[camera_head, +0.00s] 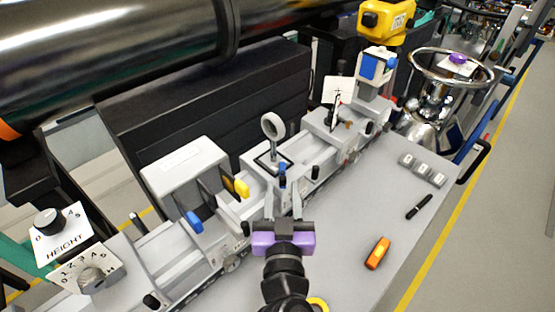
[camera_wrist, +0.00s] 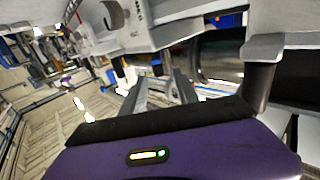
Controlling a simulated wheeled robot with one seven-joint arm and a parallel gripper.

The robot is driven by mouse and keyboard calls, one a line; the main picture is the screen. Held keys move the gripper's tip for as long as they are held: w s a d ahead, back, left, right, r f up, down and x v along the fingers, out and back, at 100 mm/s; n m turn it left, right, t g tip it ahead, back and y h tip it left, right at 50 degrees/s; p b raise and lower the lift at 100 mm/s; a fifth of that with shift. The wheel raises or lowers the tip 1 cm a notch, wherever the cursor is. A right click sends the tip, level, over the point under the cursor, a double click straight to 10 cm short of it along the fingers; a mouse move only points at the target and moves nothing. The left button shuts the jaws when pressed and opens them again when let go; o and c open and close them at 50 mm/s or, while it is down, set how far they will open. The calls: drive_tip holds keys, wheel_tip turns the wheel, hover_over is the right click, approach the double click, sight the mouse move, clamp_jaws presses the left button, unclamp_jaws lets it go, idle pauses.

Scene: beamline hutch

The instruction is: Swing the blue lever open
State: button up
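A blue lever tab (camera_head: 194,222) sticks out at the front of a light grey box on the rail, beside a similar yellow tab (camera_head: 241,188). A smaller blue-topped part (camera_head: 282,170) stands by the ring mount, just beyond my gripper. I cannot tell for sure which blue part is the task's lever. My gripper (camera_head: 283,204), with its purple body, is in front of the rail, right of the blue tab. Its two fingers are apart with nothing seen between them. In the wrist view the fingers (camera_wrist: 160,84) point toward grey rail hardware.
The grey bench has an orange-and-yellow tool (camera_head: 377,253), a black pen (camera_head: 418,207) and small grey blocks (camera_head: 423,170) on its right. A ring mount (camera_head: 273,128) rises behind my gripper. Dial plates (camera_head: 92,279) stand at left. Bench space right of my arm is mostly clear.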

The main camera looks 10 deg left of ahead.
sight(283, 168)
drive_tip(key=w, duration=0.2)
drive_tip(key=w+p, duration=0.1)
drive_tip(key=w, duration=0.1)
drive_tip(key=w+a+p, duration=0.1)
drive_tip(key=w, duration=0.2)
clamp_jaws()
